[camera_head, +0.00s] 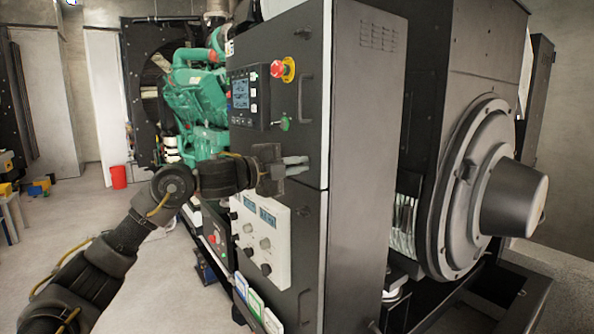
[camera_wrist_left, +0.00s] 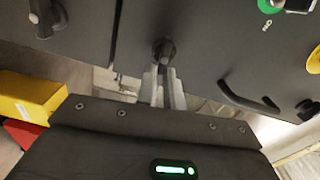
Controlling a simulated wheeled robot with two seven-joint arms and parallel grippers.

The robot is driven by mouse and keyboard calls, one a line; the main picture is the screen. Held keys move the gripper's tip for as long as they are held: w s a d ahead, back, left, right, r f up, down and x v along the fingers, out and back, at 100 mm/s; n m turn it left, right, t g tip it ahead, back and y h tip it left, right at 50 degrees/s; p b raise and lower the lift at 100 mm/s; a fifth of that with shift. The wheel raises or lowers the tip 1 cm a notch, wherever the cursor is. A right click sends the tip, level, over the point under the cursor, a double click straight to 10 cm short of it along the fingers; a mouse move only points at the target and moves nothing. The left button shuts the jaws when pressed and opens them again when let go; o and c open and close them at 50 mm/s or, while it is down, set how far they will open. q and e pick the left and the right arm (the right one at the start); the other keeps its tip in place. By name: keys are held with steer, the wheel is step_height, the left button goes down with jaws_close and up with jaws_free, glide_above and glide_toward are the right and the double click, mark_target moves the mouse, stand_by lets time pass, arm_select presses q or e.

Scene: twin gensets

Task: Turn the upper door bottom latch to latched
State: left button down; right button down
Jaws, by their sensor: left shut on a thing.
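The upper door (camera_head: 287,110) is a dark panel on the cabinet's front. My left gripper (camera_head: 297,163) reaches its lower right part in the head view, just above the seam to the lower panel. In the left wrist view the upper door bottom latch (camera_wrist_left: 164,48) is a small dark knob on the dark panel. My left gripper's pale fingers (camera_wrist_left: 165,85) are close together and shut on it at their tips. In the head view the gripper hides this latch. The latch's exact angle is hard to tell. My right gripper is in neither view.
The upper door carries a display (camera_head: 242,93), a red emergency stop (camera_head: 277,69), a green key switch (camera_head: 285,124) and a black handle (camera_head: 301,100), which also shows in the wrist view (camera_wrist_left: 246,102). Below is a white control panel (camera_head: 263,235). A green engine (camera_head: 197,95) stands behind.

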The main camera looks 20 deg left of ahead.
arm_select(q)
steer(key=shift+f+m, duration=0.2)
steer(key=shift+m, duration=0.4)
steer(key=shift+b, duration=0.35)
steer(key=c, duration=1.5)
jaws_free()
steer(key=shift+w, duration=0.1)
steer(key=shift+a, duration=0.1)
steer(key=shift+b+v, duration=1.95)
steer(key=shift+v, duration=3.45)
